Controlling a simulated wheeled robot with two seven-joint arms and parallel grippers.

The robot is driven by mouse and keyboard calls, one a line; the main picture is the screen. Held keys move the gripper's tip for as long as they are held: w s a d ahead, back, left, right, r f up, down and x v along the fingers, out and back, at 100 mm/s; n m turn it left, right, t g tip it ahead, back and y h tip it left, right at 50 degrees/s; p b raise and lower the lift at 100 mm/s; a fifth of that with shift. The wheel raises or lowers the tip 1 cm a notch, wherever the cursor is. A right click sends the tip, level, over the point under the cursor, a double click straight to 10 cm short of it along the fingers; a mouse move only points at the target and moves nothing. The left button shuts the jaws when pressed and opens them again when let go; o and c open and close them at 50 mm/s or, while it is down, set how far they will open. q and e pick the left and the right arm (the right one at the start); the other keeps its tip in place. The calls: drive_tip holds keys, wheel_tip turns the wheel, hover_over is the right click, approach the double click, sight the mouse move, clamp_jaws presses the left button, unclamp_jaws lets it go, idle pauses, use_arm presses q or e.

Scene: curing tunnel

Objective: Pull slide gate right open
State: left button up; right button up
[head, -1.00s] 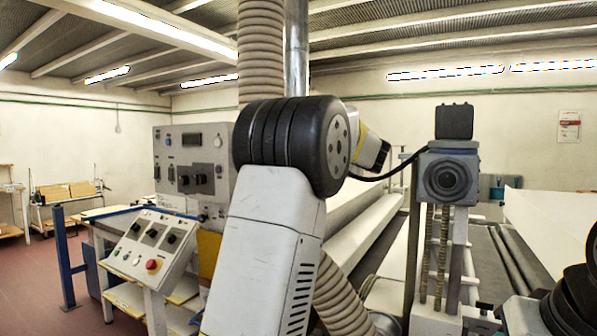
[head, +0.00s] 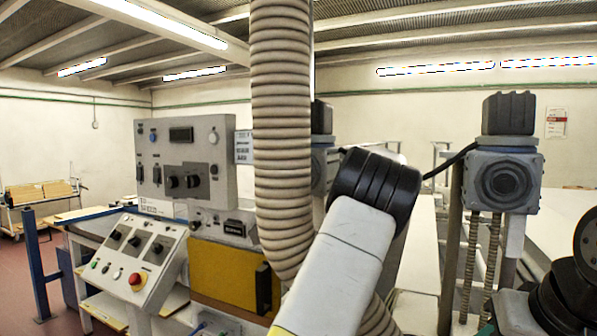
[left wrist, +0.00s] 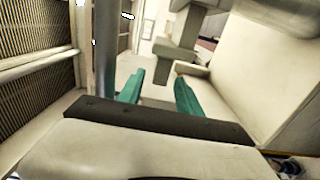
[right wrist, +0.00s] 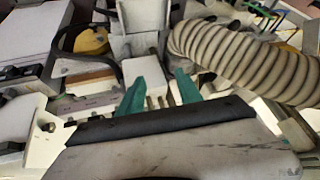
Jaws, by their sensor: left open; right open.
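I cannot pick out the right slide gate for certain in any view. A ribbed hose (head: 280,130) hangs in the middle of the head view, and a ribbed hose (right wrist: 240,55) also shows at the upper right of the right wrist view. My right gripper (right wrist: 160,92) is open and empty, its teal fingers in front of a pale block (right wrist: 143,72) left of the hose. My left gripper (left wrist: 160,94) is open and empty, facing a grey stepped post (left wrist: 177,55) beside a pale panel. My arm covers part of the middle of the head view.
A grey control box (head: 185,165) and a sloped console (head: 133,250) with a red button stand at left. A yellow panel (head: 222,275) with a black handle (head: 263,288) is below the box. A motor unit (head: 503,180) on screw posts stands at right.

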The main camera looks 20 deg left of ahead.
use_arm(q)
drive_tip(key=shift+w+a, duration=0.2)
drive_tip(key=shift+a, duration=0.85)
drive_tip(key=shift+w+a, duration=0.15)
drive_tip(key=shift+a, duration=0.85)
clamp_jaws()
